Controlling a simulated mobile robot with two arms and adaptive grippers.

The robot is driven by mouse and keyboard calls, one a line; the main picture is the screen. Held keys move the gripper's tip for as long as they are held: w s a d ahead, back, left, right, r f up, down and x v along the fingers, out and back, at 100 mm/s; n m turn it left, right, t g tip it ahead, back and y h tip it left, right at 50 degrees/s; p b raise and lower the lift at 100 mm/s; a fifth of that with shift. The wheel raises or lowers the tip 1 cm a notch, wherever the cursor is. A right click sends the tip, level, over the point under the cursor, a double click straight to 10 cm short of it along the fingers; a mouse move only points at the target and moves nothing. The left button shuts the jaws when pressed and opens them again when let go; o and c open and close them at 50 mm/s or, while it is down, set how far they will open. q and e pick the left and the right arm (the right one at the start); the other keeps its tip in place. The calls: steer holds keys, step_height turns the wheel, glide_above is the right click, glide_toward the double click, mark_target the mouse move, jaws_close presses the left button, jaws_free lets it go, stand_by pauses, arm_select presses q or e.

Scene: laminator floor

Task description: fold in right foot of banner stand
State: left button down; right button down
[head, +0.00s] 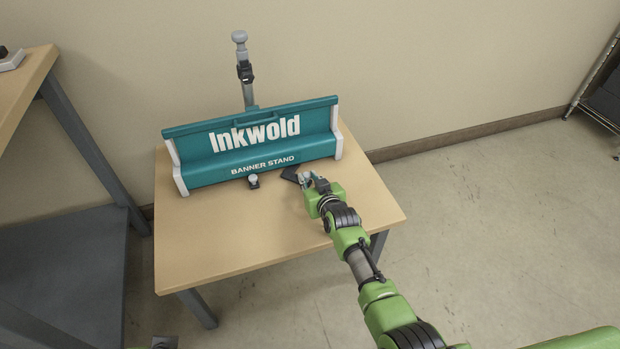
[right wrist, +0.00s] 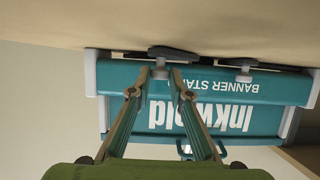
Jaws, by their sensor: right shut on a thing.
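The teal banner stand (head: 250,150) with white end caps lies on a small wooden table (head: 230,240), and it shows upside down in the right wrist view (right wrist: 215,118). Its right foot (head: 290,173) is a dark flat piece sticking out at the front. In the right wrist view the right foot (right wrist: 180,53) has a grey knob. My right gripper (head: 306,180) is shut on this knob, its fingertips (right wrist: 160,84) either side of it. The left foot's knob (head: 253,181) shows at the front middle of the stand.
A grey pole (head: 243,72) rises behind the stand near the wall. A taller wooden table (head: 22,85) with a dark lower shelf stands at the left. A metal rack (head: 597,85) stands at the far right. The table's front and the floor at the right are clear.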

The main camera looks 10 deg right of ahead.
steer(key=shift+a, duration=0.1)
stand_by(0.3)
steer(key=c, duration=1.9)
jaws_free()
steer(key=shift+v, duration=6.05)
